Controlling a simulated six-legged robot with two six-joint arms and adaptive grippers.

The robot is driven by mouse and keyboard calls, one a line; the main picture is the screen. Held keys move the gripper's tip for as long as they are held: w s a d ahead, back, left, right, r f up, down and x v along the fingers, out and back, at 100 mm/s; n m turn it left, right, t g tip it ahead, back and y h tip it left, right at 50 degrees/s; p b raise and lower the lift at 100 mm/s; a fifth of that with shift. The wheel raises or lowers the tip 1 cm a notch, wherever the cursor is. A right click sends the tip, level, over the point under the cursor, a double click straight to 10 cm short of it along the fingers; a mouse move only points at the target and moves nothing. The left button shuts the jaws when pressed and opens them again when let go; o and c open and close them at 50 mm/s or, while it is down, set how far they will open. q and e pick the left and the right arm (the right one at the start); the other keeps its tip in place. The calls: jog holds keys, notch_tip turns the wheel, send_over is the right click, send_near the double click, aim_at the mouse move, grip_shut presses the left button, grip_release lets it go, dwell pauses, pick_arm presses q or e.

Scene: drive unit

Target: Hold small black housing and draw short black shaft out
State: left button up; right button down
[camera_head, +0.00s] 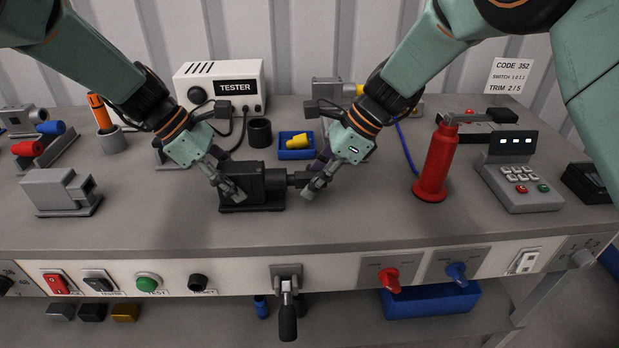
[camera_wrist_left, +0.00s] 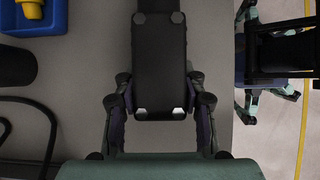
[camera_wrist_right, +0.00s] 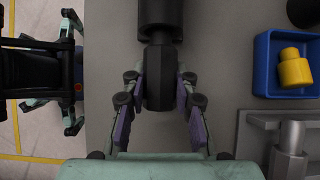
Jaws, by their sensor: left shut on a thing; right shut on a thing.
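The small black housing (camera_head: 262,184) sits on its base on the grey bench in the middle of the head view. My left gripper (camera_head: 232,192) is shut on the housing; in the left wrist view its fingers lie along both sides of the black block (camera_wrist_left: 160,65). The short black shaft (camera_head: 296,179) sticks out of the housing's right side. My right gripper (camera_head: 312,187) is shut on the shaft's outer end, which also shows in the right wrist view (camera_wrist_right: 158,85). How deep the shaft sits inside the housing is hidden.
Behind stand a black cup (camera_head: 259,133), a blue tray (camera_head: 296,154) with a yellow part, and a white tester (camera_head: 222,84). A red cylinder (camera_head: 435,165) and a keypad unit (camera_head: 521,180) stand right. A grey block (camera_head: 58,191) stands left. The bench in front is clear.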

jog(key=shift+d, duration=1.8)
notch_tip(320, 180, up, 6)
dwell(1.1)
pick_arm(q)
jog(key=o, duration=1.3)
jog(key=shift+r, duration=0.1)
jog(key=v, duration=2.3)
jog(key=shift+a, duration=0.15)
